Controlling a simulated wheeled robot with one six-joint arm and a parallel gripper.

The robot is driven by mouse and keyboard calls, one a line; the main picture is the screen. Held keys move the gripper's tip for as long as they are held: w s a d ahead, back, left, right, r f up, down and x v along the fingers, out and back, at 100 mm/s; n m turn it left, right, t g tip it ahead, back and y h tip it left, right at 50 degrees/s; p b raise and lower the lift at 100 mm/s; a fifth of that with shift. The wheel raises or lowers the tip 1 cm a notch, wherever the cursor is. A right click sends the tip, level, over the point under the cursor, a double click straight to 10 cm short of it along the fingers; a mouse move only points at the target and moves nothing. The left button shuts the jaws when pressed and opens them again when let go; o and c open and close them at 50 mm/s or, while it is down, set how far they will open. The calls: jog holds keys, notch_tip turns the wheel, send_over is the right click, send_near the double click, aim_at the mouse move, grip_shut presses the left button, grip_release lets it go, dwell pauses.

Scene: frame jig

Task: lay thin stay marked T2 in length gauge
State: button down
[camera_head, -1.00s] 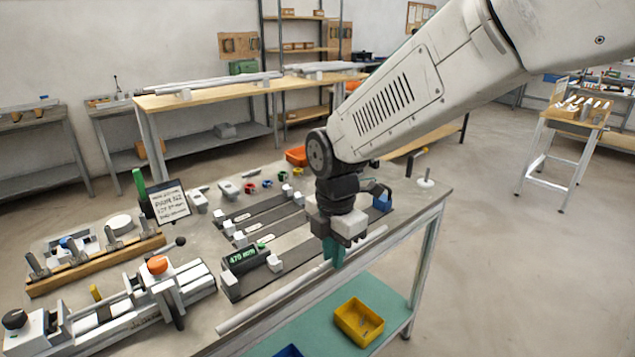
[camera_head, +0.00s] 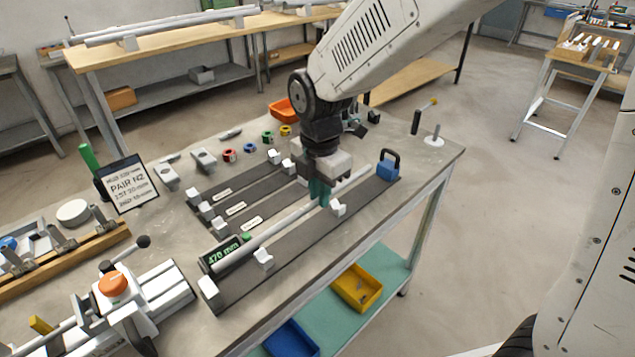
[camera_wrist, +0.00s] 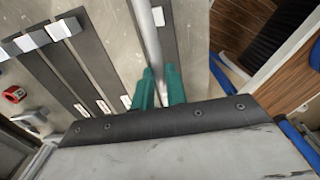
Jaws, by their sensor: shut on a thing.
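My gripper (camera_head: 319,192) has teal fingers shut on a thin stay (camera_head: 268,233), a long pale rod. In the wrist view the stay (camera_wrist: 147,35) runs away between the fingers (camera_wrist: 160,88). No T2 mark can be read on it. The length gauge (camera_head: 300,240) is a long dark rail with white rests, a green "470 mm" readout (camera_head: 220,254) and a blue end block (camera_head: 388,168). The stay lies roughly parallel to the rail, seen along its back side, beside the white rests (camera_head: 263,259). Its height above the rail is hard to tell.
Shorter dark rails (camera_head: 238,208) with white end blocks lie behind the gauge. A sign (camera_head: 128,184) and a clamp fixture with an orange knob (camera_head: 113,286) stand at left. A yellow bin (camera_head: 357,287) and a blue bin (camera_head: 291,339) sit on the lower shelf.

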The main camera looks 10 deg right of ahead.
jog(key=shift+s+f, duration=0.1)
jog(key=shift+f, duration=1.95)
jog(key=c, duration=1.3)
grip_release()
jog(key=shift+c, duration=0.2)
notch_tip(320, 180, up, 8)
jog(key=shift+f, duration=0.1)
